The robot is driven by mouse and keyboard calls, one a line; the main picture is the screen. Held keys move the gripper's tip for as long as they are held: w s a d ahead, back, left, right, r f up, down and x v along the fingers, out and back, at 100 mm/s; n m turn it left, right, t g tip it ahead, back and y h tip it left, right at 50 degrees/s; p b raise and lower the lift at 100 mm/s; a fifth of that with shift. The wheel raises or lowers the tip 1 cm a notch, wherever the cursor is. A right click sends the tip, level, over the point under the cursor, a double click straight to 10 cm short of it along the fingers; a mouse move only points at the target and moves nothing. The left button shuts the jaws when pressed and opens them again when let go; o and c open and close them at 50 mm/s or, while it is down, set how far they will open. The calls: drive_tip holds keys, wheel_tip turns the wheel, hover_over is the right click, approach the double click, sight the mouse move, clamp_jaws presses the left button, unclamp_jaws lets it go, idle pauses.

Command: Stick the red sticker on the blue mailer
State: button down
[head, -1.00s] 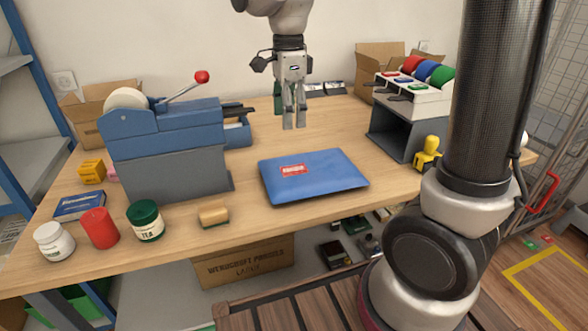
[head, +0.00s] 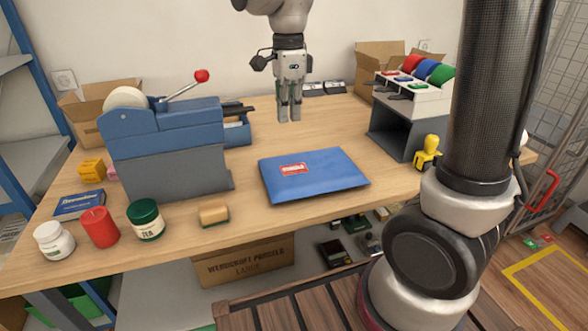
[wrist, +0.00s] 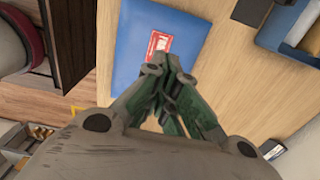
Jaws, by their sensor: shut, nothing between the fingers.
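The blue mailer (head: 325,180) lies flat on the counter, in front of the middle. The red sticker (head: 293,168) lies on its upper left part, small and with white print. In the wrist view the sticker (wrist: 157,45) shows on the blue mailer (wrist: 135,60), just beyond my fingertips in the picture. My gripper (head: 289,117) hangs fingers-down above the counter, behind the mailer and apart from it. In the wrist view its green fingers (wrist: 170,88) are together, with nothing between them.
A blue-grey tape machine with a red-knobbed lever (head: 165,140) stands left. A sticker dispenser with coloured rolls (head: 415,100) stands right, beside a yellow stamp (head: 427,152). Counter around the mailer is clear.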

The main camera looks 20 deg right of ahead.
idle(0.3)
hover_over(294, 168)
wheel_tip(294, 168, down, 5)
drive_tip(key=shift+f, duration=3.15)
drive_tip(key=shift+f, duration=0.2)
drive_tip(key=shift+f, duration=1.1)
wheel_tip(294, 168, up, 8)
